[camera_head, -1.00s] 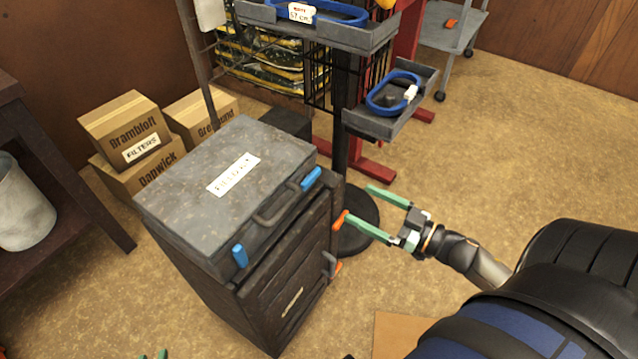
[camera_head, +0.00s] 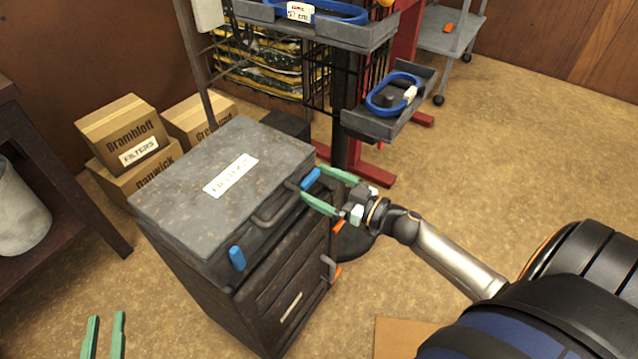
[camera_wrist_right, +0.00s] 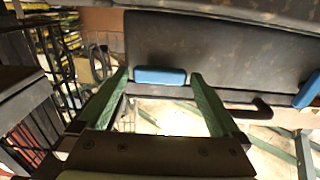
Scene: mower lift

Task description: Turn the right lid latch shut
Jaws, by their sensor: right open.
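The dark box's lid (camera_head: 200,200) is down and carries a white label. The right lid latch (camera_head: 310,180) is a blue tab on the lid's front edge. My right gripper (camera_head: 313,181) is open, with its green fingertips on either side of this latch. In the right wrist view the latch (camera_wrist_right: 160,76) lies flat and wide between the fingertips (camera_wrist_right: 161,72); I cannot tell whether either touches it. The left lid latch (camera_head: 237,258) is another blue tab near the lid's front-left corner. My left gripper (camera_head: 104,325) shows only its two green fingers, apart, at the bottom left.
A grey handle (camera_head: 275,207) sits between the latches. Below it is a door with a grey lever (camera_head: 328,267). A stand with grey trays (camera_head: 385,122) rises close behind the right gripper. Cardboard boxes (camera_head: 125,135) stand at the back left.

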